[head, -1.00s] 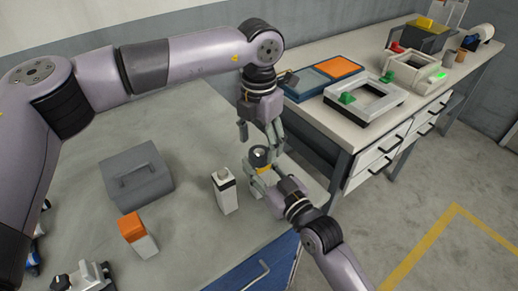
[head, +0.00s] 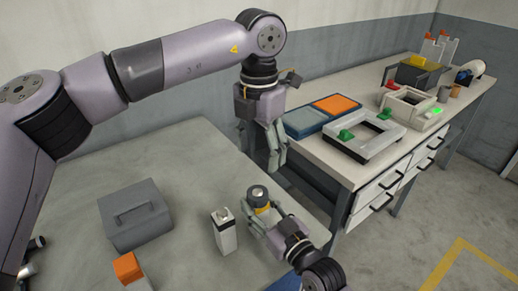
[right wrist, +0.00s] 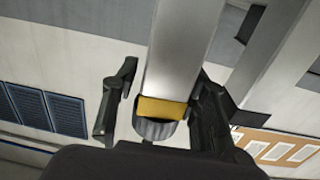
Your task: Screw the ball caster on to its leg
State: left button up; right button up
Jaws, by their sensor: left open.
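The ball caster (head: 257,193), a dark cap with a pale ball on top, sits upright above a yellow band (head: 263,209). In the right wrist view the grey ribbed caster (right wrist: 155,129) meets the yellow band (right wrist: 161,109) at the end of the grey leg (right wrist: 180,50). I cannot tell how far it is screwed on. My left gripper (head: 279,166) is open and empty, pointing down above the caster, clear of it. My right gripper (head: 262,217) has its fingers on both sides of the band. Its fingers also show (right wrist: 160,105); their contact is unclear.
A grey box with a handle (head: 136,218), a white and dark upright block (head: 224,232) and an orange-topped block (head: 128,268) stand on the grey table (head: 190,155). A side bench (head: 350,172) carries trays and frames. The table's far left is clear.

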jog(key=shift+o, duration=1.4)
jog(key=shift+r, duration=0.15)
notch_tip(320, 180, up, 10)
jog(key=shift+f, duration=0.15)
